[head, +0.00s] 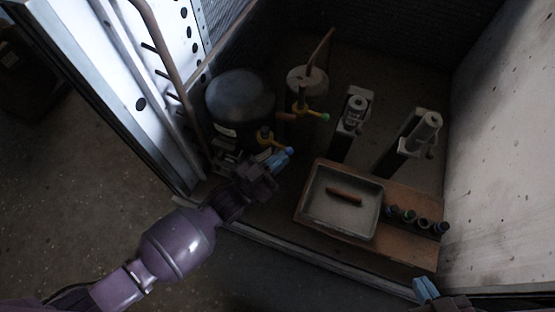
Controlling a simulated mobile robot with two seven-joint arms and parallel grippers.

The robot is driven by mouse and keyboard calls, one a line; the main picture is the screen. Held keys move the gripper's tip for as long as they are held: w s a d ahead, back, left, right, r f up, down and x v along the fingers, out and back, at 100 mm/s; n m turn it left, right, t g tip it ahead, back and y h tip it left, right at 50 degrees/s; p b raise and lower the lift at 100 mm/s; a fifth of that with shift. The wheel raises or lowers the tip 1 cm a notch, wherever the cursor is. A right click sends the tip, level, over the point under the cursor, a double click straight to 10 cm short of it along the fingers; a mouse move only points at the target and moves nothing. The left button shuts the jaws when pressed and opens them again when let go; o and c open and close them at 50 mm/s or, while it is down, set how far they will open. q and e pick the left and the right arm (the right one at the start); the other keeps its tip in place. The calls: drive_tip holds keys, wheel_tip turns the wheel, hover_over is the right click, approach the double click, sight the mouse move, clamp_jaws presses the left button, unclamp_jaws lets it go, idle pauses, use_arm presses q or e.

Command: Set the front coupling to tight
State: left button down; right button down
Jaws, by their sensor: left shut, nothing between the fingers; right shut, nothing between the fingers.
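A yellow fitting with a green tip (272,143) sits low in front of the black rounded tank (240,98). A similar yellow fitting with a green tip (312,113) sits further back, below a pale canister. I cannot tell for sure which part is the front coupling, or how tight any fitting is. My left gripper (283,158) is shut and empty, its blue fingertips just below the nearer yellow fitting; I cannot tell whether they touch. My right gripper (426,289) is shut and empty at the bottom right edge, mostly out of view.
A brown board (408,245) carries a grey tray (345,223) with a brown rod (344,196) inside, and several dark capped pieces. Two upright blocks with grey cylinders (356,108) (428,128) stand behind. Housing walls close in left and right; a front lip runs below the board.

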use_arm(q)
drive_tip(key=shift+w+d, duration=0.4)
drive_tip(key=shift+d, duration=0.2)
drive_tip(key=shift+r, duration=0.1)
idle(0.5)
